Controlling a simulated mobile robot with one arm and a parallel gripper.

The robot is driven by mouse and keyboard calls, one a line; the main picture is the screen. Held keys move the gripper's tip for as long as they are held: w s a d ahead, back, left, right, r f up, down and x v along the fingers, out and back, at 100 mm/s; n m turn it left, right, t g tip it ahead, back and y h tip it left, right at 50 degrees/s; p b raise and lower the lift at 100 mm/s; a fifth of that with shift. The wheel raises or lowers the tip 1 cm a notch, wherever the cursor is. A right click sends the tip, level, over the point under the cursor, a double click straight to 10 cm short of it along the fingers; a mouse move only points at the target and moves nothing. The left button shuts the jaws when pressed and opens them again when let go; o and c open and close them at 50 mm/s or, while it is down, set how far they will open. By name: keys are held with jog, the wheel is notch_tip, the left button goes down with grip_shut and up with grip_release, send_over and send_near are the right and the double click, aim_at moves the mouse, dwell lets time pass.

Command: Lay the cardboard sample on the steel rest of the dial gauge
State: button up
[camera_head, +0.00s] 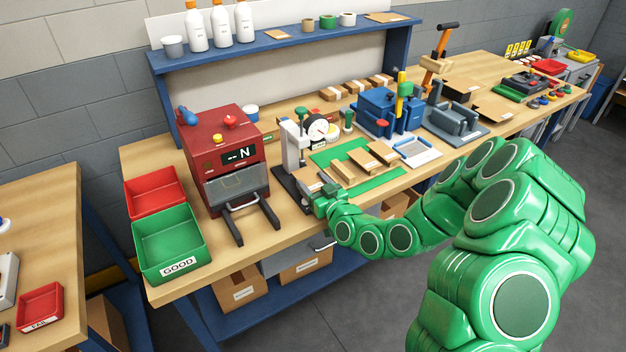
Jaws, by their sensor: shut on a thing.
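The dial gauge (318,127) has a white round face on a pale upright stand (293,148) with a dark base (288,188), near the middle of the bench. My gripper (319,194) is at the front right of that base, low over the bench. It is shut on the tan cardboard sample (307,181), which extends from the jaws toward the gauge stand below the dial. The sample and the jaws are small here. The steel rest is not clearly visible, and I cannot tell whether the sample touches it.
Several cardboard pieces (364,158) lie on a green mat (384,186) to the right. A red tester (226,150) stands left of the gauge. A green GOOD bin (171,242) and a red bin (154,196) are at the left end.

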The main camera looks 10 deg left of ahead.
jog(key=shift+f, duration=0.25)
jog(key=o, duration=1)
jog(key=shift+f, duration=0.1)
jog(key=shift+v, duration=2)
jog(key=shift+r, duration=0.2)
